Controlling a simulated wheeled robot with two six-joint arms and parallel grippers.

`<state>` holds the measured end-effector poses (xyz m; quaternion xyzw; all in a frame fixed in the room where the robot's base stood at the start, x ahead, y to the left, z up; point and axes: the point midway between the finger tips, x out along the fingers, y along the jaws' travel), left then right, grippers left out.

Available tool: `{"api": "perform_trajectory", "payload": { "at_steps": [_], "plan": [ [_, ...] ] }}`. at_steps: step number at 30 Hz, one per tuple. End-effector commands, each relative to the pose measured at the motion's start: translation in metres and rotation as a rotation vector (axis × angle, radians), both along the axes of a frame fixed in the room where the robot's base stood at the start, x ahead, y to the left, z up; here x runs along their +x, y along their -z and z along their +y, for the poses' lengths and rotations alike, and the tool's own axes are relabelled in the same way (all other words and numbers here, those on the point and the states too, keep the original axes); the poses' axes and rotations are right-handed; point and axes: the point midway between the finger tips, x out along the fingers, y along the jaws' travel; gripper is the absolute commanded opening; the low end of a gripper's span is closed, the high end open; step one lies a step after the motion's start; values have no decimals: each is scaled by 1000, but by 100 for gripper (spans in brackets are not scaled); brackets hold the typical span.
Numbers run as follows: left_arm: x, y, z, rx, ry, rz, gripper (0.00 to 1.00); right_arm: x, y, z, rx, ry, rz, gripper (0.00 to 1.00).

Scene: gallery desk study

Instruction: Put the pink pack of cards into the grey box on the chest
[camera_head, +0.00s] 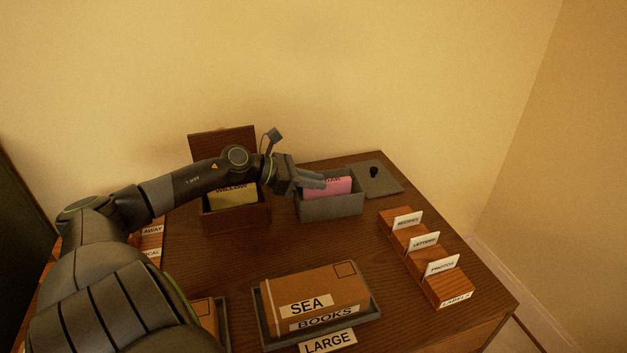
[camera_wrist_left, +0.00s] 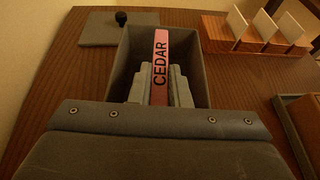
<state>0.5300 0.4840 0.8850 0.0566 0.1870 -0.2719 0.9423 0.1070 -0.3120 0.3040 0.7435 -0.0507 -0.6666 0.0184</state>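The pink pack of cards (camera_head: 335,187), labelled CEDAR, stands on edge inside the grey box (camera_head: 334,208), its lower part hidden by the front wall. In the left wrist view the pack (camera_wrist_left: 160,67) lies between the grey walls of the box (camera_wrist_left: 205,70). My left gripper (camera_head: 318,182) reaches into the box from the left. In the left wrist view its fingers (camera_wrist_left: 160,88) lie close against both sides of the pack, shut on it. Whether the pack rests on the box floor is hidden. My right gripper is not in view.
The grey lid (camera_head: 385,182) with a black knob lies right of the box. A brown box (camera_head: 238,218) with a yellow WILLOW pack stands left. In front are a SEA BOOKS parcel (camera_head: 318,290) on a tray and a wooden label rack (camera_head: 425,262).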

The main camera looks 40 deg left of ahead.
Motion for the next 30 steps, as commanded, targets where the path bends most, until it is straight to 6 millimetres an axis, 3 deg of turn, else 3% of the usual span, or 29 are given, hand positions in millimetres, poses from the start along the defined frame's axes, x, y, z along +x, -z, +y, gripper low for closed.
{"api": "perform_trajectory", "payload": {
  "at_steps": [1, 5, 14, 20, 30],
  "plan": [
    [0, -1, 0, 0, 0, 0, 22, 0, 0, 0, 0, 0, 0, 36],
    [0, -1, 0, 0, 0, 0, 38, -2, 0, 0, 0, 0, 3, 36],
    [0, -2, 0, 0, 0, 0, 38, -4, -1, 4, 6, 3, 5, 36],
    [0, -19, 0, 1, 0, 0, 38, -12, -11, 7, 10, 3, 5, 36],
    [-29, -28, 18, 1, 0, 5, 38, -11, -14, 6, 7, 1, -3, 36]
  ]
}}
